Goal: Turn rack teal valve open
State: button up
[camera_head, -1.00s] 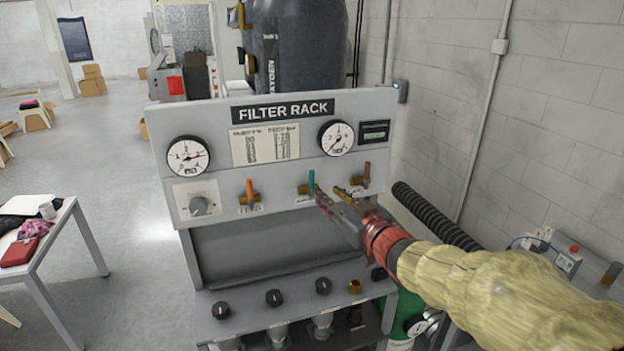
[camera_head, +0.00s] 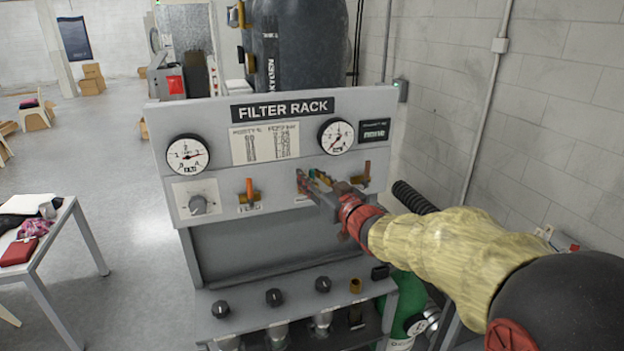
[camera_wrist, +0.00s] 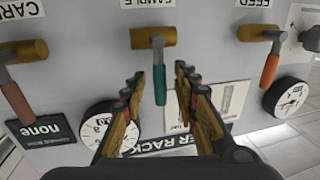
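The teal valve handle (camera_wrist: 159,84) shows in the wrist view, hanging from a brass valve body (camera_wrist: 152,38) under a label that reads SAMPLE. My gripper (camera_wrist: 158,80) is open, with one finger on each side of the teal handle and gaps visible between handle and fingers. In the head view my gripper (camera_head: 309,176) is at the middle of the filter rack panel (camera_head: 225,160) and covers most of the teal handle. I cannot tell whether a finger touches it.
Two gauges (camera_head: 187,155) (camera_head: 335,137) sit above. A shelf with black knobs (camera_head: 274,298) lies below. A wall stands to the right.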

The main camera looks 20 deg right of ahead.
jog(key=shift+c, duration=0.7)
grip_shut()
